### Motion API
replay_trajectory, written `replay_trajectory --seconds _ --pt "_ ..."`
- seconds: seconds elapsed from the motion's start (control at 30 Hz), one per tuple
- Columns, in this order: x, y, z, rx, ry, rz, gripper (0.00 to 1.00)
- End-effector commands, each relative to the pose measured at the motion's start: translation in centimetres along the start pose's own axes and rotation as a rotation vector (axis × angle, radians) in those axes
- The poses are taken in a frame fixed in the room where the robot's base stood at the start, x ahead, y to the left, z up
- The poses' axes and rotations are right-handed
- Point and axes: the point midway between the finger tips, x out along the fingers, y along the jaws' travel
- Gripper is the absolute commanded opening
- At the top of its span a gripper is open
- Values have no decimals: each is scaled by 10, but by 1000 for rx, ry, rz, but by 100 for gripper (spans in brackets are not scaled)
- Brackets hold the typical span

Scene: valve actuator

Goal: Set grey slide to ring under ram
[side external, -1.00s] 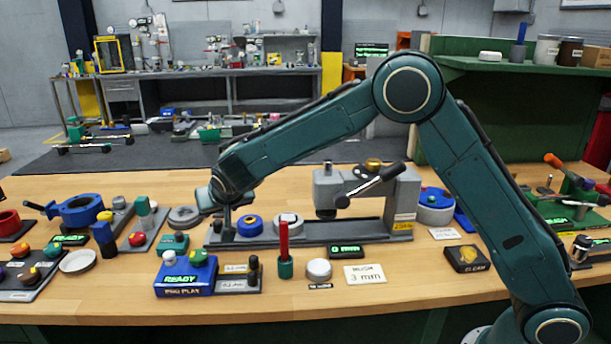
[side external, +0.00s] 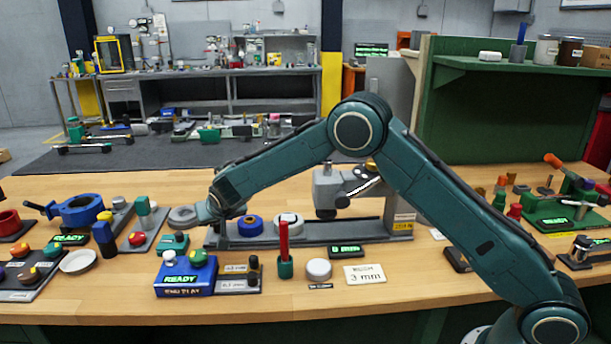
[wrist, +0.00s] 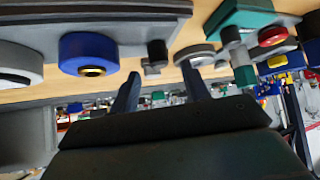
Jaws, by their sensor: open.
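The grey slide (side external: 262,242) is a long dark-grey rail carrying a blue ring (side external: 250,226) at left and a pale grey ring (side external: 288,222) right of it. The grey ram (side external: 327,193) stands over the rail, right of both rings. My gripper (side external: 203,211) is at the rail's left end, tilted leftward; its fingers barely show there. In the wrist view my gripper (wrist: 160,82) is open and empty. A black knob (wrist: 157,53) appears just beyond the gap between the fingers, apart from them, with the blue ring (wrist: 90,54) to its left.
A flat grey disc (side external: 182,217) lies left of my gripper. A blue READY box (side external: 184,281), a green cup with a red rod (side external: 284,262) and a green display (side external: 346,252) stand in front of the rail.

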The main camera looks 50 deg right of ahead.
Motion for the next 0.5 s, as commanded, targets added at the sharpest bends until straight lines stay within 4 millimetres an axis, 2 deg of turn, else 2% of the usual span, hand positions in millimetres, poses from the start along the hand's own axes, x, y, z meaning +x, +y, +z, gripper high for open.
replay_trajectory --seconds 0.2,0.5 --pt "27 1 0 0 1 1 47" --pt "43 1 0 0 0 0 47"
